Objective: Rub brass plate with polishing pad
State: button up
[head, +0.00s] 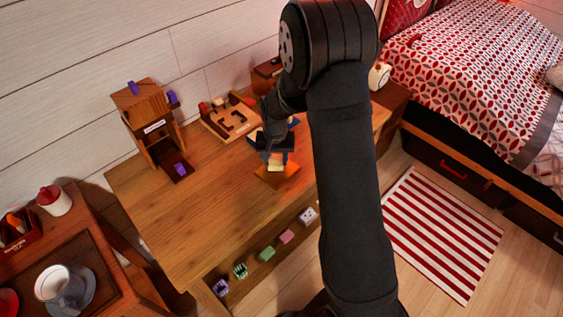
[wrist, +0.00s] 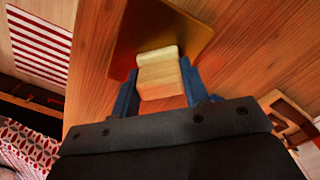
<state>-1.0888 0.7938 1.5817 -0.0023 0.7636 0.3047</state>
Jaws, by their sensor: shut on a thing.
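The brass plate (head: 268,178) lies on the wooden table, orange-gold and shiny. It also shows in the wrist view (wrist: 130,32), at the top centre. My gripper (head: 274,160) is over the plate, its blue fingers (wrist: 157,84) shut on the polishing pad. The pad (wrist: 159,72) is a pale wooden block with a cream layer at its far end. In the wrist view that cream end overlaps the plate. I cannot tell whether it touches the plate. My arm hides part of the table to the right in the head view.
A wooden tower with purple blocks (head: 151,126) stands at the table's back left. A wooden tray with cut-out shapes (head: 230,119) lies behind the plate. Small coloured blocks (head: 267,253) sit on a shelf at the front. The table (head: 205,200) is clear left of the plate.

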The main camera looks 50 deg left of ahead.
jog(key=shift+a, duration=0.85)
jog(key=shift+s+a+r, duration=0.1)
jog(key=shift+a+r, duration=0.05)
jog(key=shift+a, duration=0.45)
notch_tip(320, 180, up, 8)
jog(key=shift+d, duration=0.1)
